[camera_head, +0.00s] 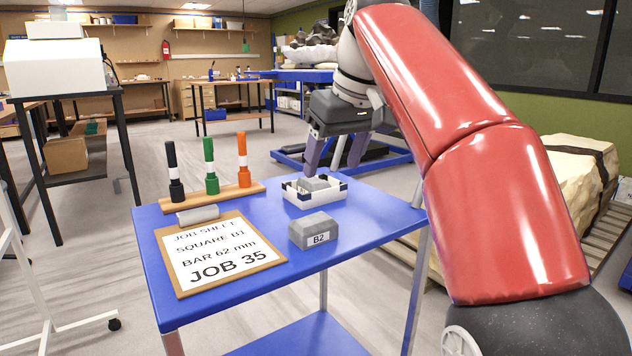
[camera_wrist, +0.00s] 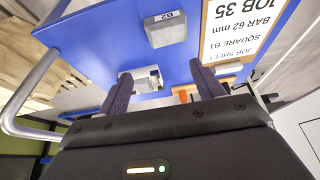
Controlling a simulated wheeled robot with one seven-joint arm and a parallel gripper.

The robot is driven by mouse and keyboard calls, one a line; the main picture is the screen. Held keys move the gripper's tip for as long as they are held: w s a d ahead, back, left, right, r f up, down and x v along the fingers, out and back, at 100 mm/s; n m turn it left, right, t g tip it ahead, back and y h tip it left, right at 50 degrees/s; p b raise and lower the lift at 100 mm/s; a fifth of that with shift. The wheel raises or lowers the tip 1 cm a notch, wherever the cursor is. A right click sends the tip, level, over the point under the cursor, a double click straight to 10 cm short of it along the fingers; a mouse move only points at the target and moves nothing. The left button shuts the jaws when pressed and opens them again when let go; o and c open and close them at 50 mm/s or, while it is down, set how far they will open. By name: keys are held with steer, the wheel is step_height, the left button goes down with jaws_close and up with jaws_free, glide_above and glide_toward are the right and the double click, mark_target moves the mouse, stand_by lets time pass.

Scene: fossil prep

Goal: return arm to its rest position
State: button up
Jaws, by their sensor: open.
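My gripper (camera_head: 334,160) is open and empty, above and behind the white tray on the blue table (camera_head: 350,246). Its two dark fingers point down, and they also show apart in the wrist view (camera_wrist: 163,82). The red arm runs from the right side of the head view to the gripper. The white tray (camera_head: 301,203) holds a grey block (camera_head: 314,184). A grey block labelled B2 (camera_head: 314,228) stands on the table in front of the tray, and shows upside down in the wrist view (camera_wrist: 166,30).
A clipboard (camera_head: 220,254) with a job sheet lies at the table's left front. A wooden stand (camera_head: 230,197) holds black, green and orange markers. A big plastered block (camera_head: 580,175) lies on a pallet at right. The floor left of the table is partly clear.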

steer(key=s+d+f+m+t+h, duration=0.1)
steer(key=s+d+f+m, duration=0.2)
steer(key=s+d+f, duration=0.3)
steer(key=s+d+f+m+h, duration=0.1)
steer(key=s+d+f+m, duration=0.2)
steer(key=s+f, duration=1.2)
steer(key=d+f, duration=0.3)
steer(key=f, duration=0.4)
steer(key=shift+s+d+f+m+t+h, duration=0.2)
steer(key=shift+f+m+t+h, duration=0.1)
steer(key=shift+f+t, duration=0.1)
